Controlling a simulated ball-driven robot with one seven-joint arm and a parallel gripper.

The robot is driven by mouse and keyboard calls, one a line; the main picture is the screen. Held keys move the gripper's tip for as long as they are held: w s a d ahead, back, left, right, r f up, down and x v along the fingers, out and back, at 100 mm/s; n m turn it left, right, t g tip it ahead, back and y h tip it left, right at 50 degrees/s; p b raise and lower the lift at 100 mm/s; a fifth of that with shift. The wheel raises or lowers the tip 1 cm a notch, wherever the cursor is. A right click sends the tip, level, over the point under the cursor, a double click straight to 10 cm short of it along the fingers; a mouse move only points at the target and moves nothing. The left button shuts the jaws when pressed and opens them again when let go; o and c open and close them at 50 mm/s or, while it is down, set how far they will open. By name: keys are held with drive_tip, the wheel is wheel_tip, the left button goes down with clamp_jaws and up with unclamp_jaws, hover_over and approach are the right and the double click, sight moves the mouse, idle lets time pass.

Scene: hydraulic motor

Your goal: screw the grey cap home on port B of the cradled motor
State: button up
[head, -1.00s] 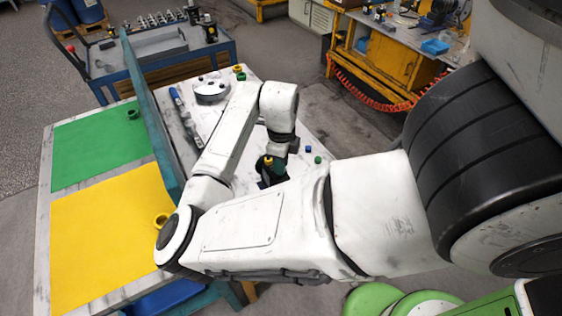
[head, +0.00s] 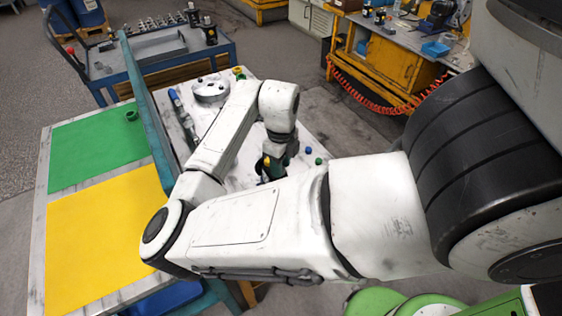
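My gripper (head: 272,160) points down at the middle of the table, below my white wrist. Its fingers are small, dark and mostly hidden, so I cannot tell whether they are open or shut. A dark green and black body, likely the cradled motor (head: 272,172), shows just under the gripper, with a bit of yellow on it. My forearm and upper arm cover much of it. I cannot make out port B or the grey cap.
A blue cap (head: 308,150) and a green cap (head: 318,161) lie right of the gripper. A round metal flange (head: 210,89) stands at the back. A green ring (head: 131,116) sits on the green mat.

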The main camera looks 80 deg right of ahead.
drive_tip(key=shift+r+n+p, duration=0.15)
drive_tip(key=shift+n+p, duration=0.3)
drive_tip(key=shift+n, duration=0.75)
drive_tip(key=shift+c, duration=0.3)
clamp_jaws()
drive_tip(key=shift+f+m+b, duration=0.2)
drive_tip(key=shift+m+b, duration=0.4)
drive_tip(key=shift+m, duration=0.3)
drive_tip(key=shift+o, duration=0.3)
unclamp_jaws()
drive_tip(key=shift+r, duration=0.1)
